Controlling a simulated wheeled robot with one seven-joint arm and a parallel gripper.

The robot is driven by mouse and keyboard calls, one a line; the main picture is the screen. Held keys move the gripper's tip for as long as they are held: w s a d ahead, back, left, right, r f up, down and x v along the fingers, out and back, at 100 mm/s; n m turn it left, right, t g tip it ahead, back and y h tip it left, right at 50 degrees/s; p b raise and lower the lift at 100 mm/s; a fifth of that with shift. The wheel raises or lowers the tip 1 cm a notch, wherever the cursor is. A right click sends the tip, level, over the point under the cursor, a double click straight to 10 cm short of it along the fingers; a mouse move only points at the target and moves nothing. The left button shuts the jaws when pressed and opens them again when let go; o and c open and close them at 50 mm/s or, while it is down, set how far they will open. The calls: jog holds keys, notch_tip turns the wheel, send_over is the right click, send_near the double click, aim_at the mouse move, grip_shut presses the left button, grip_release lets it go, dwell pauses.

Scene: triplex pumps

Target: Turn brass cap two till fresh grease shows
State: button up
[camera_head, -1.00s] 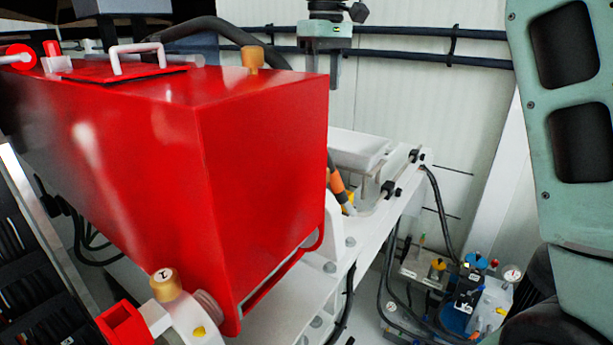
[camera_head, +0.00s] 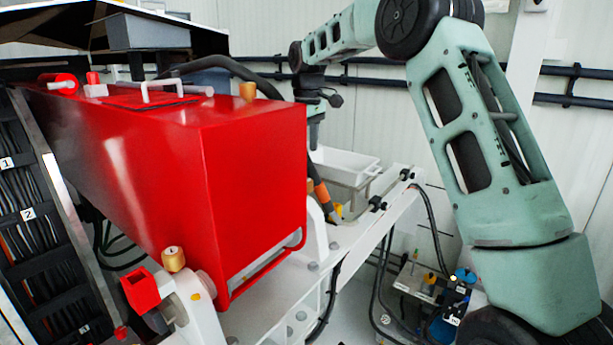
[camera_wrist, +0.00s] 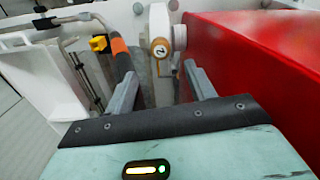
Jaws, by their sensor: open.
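A brass cap marked 2 (camera_wrist: 161,48) sits on a white bracket beside the red housing (camera_wrist: 245,65) in the wrist view. My gripper (camera_wrist: 160,84) is open and empty, its two fingers on either side below the cap in the picture and apart from it. In the head view, my gripper (camera_head: 315,130) hangs behind the red housing (camera_head: 250,180), near the wall. A brass edge (camera_head: 310,185) shows behind the housing's right side, mostly hidden. Another brass cap (camera_head: 173,258) stands at the housing's near lower corner; its mark is unreadable now. No grease is visible.
An orange-sleeved hose (camera_wrist: 118,48) with a yellow fitting (camera_wrist: 98,43) runs just left of the cap. A white tray (camera_head: 345,165) stands on the white frame (camera_head: 380,205). A red block (camera_head: 138,288) sits by the near cap. Black pipes line the wall.

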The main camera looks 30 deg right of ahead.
notch_tip(320, 180, down, 9)
jog(key=p, duration=0.2)
jog(key=shift+f+p, duration=0.2)
jog(key=shift+p, duration=0.1)
jog(key=shift+c, duration=0.3)
jog(key=c, duration=0.9)
